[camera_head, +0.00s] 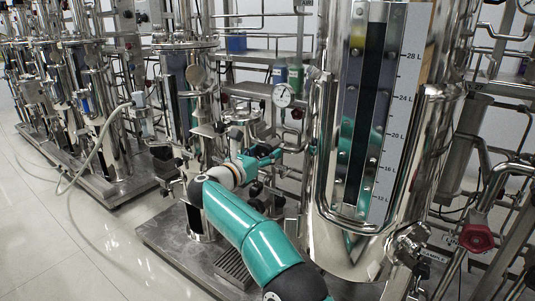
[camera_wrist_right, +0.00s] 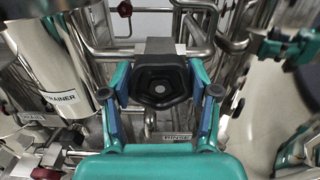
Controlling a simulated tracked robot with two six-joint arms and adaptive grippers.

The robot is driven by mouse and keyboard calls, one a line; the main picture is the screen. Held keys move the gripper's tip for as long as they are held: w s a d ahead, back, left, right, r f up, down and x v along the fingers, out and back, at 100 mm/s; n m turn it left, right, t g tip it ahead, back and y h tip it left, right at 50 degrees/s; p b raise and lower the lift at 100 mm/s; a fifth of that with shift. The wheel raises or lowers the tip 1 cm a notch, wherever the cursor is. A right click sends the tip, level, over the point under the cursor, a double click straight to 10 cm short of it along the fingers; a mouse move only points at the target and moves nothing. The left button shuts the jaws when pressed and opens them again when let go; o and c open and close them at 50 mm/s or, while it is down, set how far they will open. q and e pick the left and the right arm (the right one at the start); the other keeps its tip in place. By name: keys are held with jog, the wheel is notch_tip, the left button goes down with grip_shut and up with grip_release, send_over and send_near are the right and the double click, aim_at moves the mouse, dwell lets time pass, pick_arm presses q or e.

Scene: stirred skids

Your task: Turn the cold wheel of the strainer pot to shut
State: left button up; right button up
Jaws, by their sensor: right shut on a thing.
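My right gripper (camera_head: 262,156) reaches in among the pipes, left of the large steel vessel. In the right wrist view, my right gripper (camera_wrist_right: 160,88) has its blue-padded fingers on both sides of a black handwheel (camera_wrist_right: 160,72) with a grey centre. It is shut on this wheel. A shiny steel pot (camera_wrist_right: 48,62) with a STRAINER label stands at the left of that view. I cannot read a cold mark on the wheel. In the head view the gripper and pipes hide the wheel. I do not make out my left gripper.
The large vessel (camera_head: 378,262) with a litre scale stands close on the right. A round gauge (camera_head: 283,95) stands above the right gripper. A red handwheel (camera_head: 476,238) is at the right.

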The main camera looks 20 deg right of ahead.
jog(key=shift+a+f+m, duration=0.2)
jog(key=shift+f+m, duration=0.2)
jog(key=shift+w, duration=0.1)
jog(key=o, duration=1.2)
jog(key=shift+d+r, duration=0.1)
jog(key=shift+r, duration=0.1)
jog(key=v, duration=1.2)
jog(key=shift+f, duration=0.1)
